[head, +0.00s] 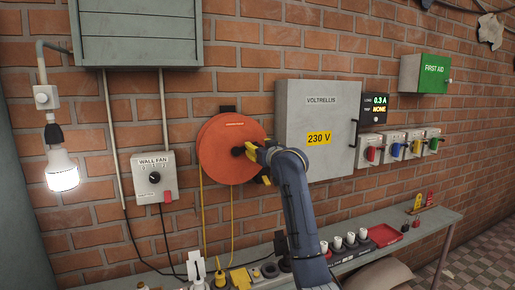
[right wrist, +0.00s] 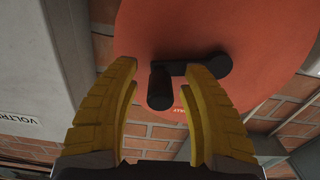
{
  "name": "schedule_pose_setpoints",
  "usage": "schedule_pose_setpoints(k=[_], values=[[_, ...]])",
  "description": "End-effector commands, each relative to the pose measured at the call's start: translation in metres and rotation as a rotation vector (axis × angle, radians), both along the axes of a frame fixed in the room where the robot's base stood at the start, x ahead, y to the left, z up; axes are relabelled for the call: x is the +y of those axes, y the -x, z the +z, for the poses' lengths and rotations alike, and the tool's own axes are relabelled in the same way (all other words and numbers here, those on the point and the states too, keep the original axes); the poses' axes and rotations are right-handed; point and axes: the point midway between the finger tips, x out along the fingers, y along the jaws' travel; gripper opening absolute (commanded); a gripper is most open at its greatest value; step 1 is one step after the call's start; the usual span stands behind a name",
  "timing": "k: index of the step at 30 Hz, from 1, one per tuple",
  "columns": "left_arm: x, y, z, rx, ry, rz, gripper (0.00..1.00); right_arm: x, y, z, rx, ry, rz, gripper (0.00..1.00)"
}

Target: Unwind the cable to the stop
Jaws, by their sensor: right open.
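The round orange cable reel (head: 222,140) is mounted on the brick wall. Its black crank handle (head: 238,151) sits near the middle of its face. Yellow cable (head: 203,215) hangs from the reel toward the bench. My right gripper (head: 257,158) is at the reel's right side, partly hidden by its own arm. In the right wrist view, its yellow fingers (right wrist: 158,70) are open. The crank's knob (right wrist: 160,90) shows between them, apart from both fingers. The orange reel face (right wrist: 235,35) fills the background there. My left gripper is not in view.
A grey VOLTRELLIS cabinet (head: 305,108) stands right of the reel, close to my right arm. A wall fan switch (head: 152,176) is to the left. A load display (head: 374,107) and several coloured switches are farther right. The bench (head: 430,222) below holds several small items.

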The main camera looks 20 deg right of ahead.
Motion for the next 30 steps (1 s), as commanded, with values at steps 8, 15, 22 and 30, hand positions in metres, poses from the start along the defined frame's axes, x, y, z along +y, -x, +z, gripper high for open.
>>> schedule_pose_setpoints(k=[8,15,22,30], values=[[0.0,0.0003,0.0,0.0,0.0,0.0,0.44,0.0008,-0.0057,-0.0003,0.0,0.0,0.0,0.45],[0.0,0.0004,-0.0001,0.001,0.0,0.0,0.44,0.0008,-0.0057,-0.0003,0.0,0.0,0.0,0.45],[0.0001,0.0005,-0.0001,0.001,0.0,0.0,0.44,0.0007,-0.0057,-0.0004,0.0,0.0,0.0,0.18],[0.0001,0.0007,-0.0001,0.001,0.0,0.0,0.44,0.0007,-0.0056,-0.0004,0.0,0.0,0.0,0.0]])
